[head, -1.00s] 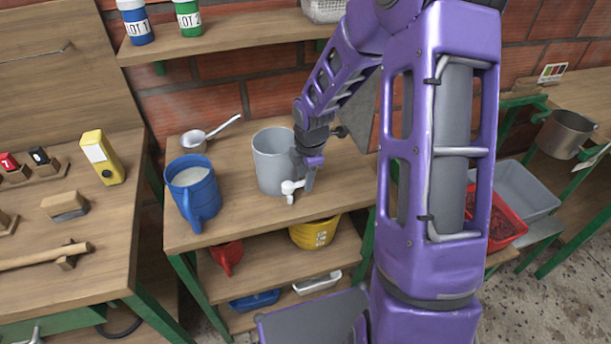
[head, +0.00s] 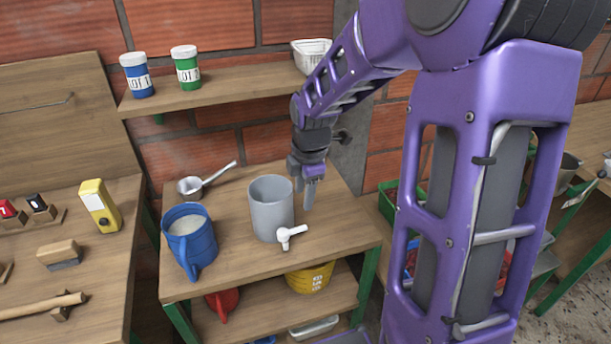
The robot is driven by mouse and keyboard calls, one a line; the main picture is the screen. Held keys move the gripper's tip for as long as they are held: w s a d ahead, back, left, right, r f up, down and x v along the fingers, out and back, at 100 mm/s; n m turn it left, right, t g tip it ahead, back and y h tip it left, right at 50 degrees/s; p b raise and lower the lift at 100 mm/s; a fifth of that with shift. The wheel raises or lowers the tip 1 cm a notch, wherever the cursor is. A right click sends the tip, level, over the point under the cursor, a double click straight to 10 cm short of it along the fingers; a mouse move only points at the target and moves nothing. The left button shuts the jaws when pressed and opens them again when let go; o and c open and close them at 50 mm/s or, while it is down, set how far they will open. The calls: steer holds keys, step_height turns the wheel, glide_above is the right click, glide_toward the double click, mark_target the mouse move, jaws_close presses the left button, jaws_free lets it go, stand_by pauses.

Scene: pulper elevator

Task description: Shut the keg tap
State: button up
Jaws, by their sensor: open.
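The keg (head: 270,206) is a grey open-topped cylinder on the middle wooden table. Its white tap (head: 289,236) sticks out low at the front right, with the small lever turned out to the right side. My gripper (head: 309,196) hangs pointing down, to the right of the keg and above and behind the tap. It is open and empty, apart from the tap. One finger hides part of the other.
A blue jug (head: 189,238) with pale liquid stands left of the keg, and a metal ladle pan (head: 193,186) lies behind it. A shelf (head: 220,92) holds two labelled jars. The tabletop right of the keg is clear.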

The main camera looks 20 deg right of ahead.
steer(key=shift+s+r, duration=0.25)
steer(key=shift+r, duration=0.85)
steer(key=shift+s+r, duration=0.2)
steer(key=shift+r, duration=0.85)
steer(key=shift+d+f, duration=0.1)
steer(key=shift+f, duration=0.05)
steer(key=c, duration=0.4)
steer(key=s+d+f+y, duration=0.1)
steer(key=s+f, duration=0.1)
steer(key=s+d+f+y, duration=0.2)
steer(key=shift+d+f+t, duration=0.15)
steer(key=shift+f+t, duration=0.1)
steer(key=shift+t, duration=0.05)
jaws_close()
steer(key=shift+s+d+f+m+t+y, duration=0.1)
steer(key=shift+s+d+m+t+y, duration=0.2)
steer(key=shift+s+d+t+y, duration=0.1)
